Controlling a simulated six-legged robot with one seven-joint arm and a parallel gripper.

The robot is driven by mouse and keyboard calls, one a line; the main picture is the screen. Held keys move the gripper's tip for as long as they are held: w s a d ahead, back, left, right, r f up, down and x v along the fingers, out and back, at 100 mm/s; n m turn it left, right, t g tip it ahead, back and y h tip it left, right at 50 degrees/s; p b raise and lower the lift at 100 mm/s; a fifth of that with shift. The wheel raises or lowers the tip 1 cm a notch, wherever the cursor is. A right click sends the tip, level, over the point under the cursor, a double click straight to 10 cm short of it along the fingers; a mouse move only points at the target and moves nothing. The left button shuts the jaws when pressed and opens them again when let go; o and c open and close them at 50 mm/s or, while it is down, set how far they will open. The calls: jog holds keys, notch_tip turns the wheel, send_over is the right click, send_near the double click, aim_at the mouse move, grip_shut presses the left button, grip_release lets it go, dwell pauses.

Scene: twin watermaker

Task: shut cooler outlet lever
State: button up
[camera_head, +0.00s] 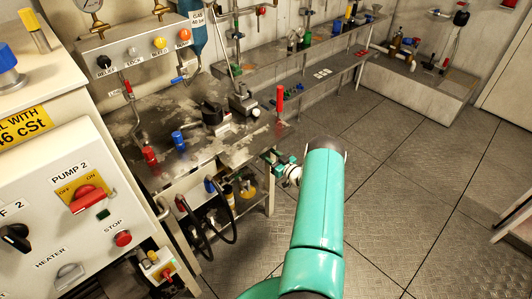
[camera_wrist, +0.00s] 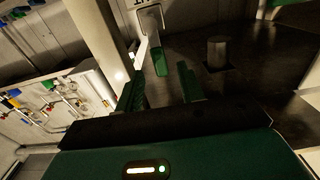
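I cannot tell which handle is the cooler outlet lever, as no label naming it is readable. In the head view, a tall red handle (camera_head: 280,98) stands upright at the right end of the bench. A shorter red handle (camera_head: 150,153) and a blue handle (camera_head: 178,140) stand near its front left. In the wrist view, my gripper (camera_wrist: 160,88) has its two dark green fingers apart with nothing between them. A pale bracket-like part with a green end (camera_wrist: 160,62) shows beyond the fingers; what it is stays unclear. My teal arm hides part of the floor in the head view.
A control cabinet (camera_head: 75,225) with a red PUMP 2 switch (camera_head: 90,200) stands at the left. The metal bench (camera_head: 215,150) has hoses and bottles beneath. Shelves (camera_head: 320,75) line the back wall.

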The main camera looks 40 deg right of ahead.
jog(key=w, duration=0.3)
grip_shut()
